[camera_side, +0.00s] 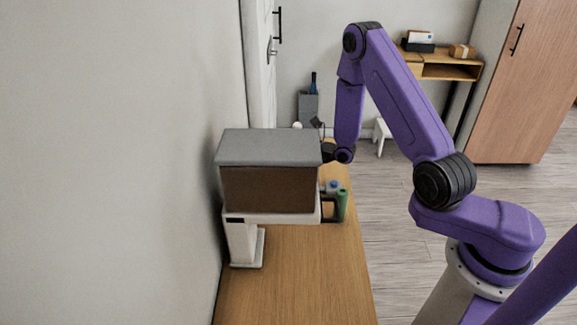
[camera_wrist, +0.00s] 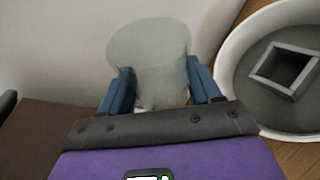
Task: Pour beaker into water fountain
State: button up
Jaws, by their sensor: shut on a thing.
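In the wrist view, my gripper (camera_wrist: 162,88) has its two blue fingers on either side of a translucent, pale grey-green beaker (camera_wrist: 150,42) and is shut on it. The wide round mouth of the beaker shows above the fingers. I cannot tell what is in it. To its right is a round white basin (camera_wrist: 232,52), seemingly the water fountain, with a grey interior and a hollow square piece (camera_wrist: 284,69) inside. The beaker is beside the basin in the picture, apart from it. In the side view, the fingers, beaker and basin are hidden behind a boxy machine.
The boxy machine (camera_side: 270,188), with a grey top and white base, stands on the long wooden counter (camera_side: 300,285) near the wall. Beside it are a green bottle (camera_side: 343,206) and a blue-topped item (camera_side: 332,186). The near counter is clear.

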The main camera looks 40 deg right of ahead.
jog(key=a+r+n+h, duration=0.1)
jog(key=a+r+n, duration=0.1)
jog(key=r, duration=0.6)
jog(key=s+a+r+n+t+h, duration=0.1)
jog(key=r+n, duration=0.3)
jog(key=r, duration=0.5)
jog(key=shift+s+a+r+h+p, duration=0.15)
jog(key=shift+a+r+h+p, duration=0.25)
jog(key=shift+h, duration=0.3)
jog(key=w+d+f+m+g, duration=0.1)
jog(key=f, duration=0.3)
jog(key=w+d+f+m+g+y, duration=0.1)
jog(key=d+f, duration=0.1)
jog(key=f, duration=0.2)
jog(key=w+d+f+g+y, duration=0.1)
jog(key=f, duration=0.4)
jog(key=shift+w+d+m+g, duration=0.1)
jog(key=shift+d+m+g, duration=0.2)
jog(key=shift+m, duration=0.1)
jog(key=s+d+f+m+g+y, duration=0.2)
jog(key=s+d+f+m+g, duration=0.1)
jog(key=f, duration=0.8)
jog(key=shift+d+f+y, duration=0.2)
jog(key=shift+f+y, duration=0.1)
jog(key=shift+f, duration=0.05)
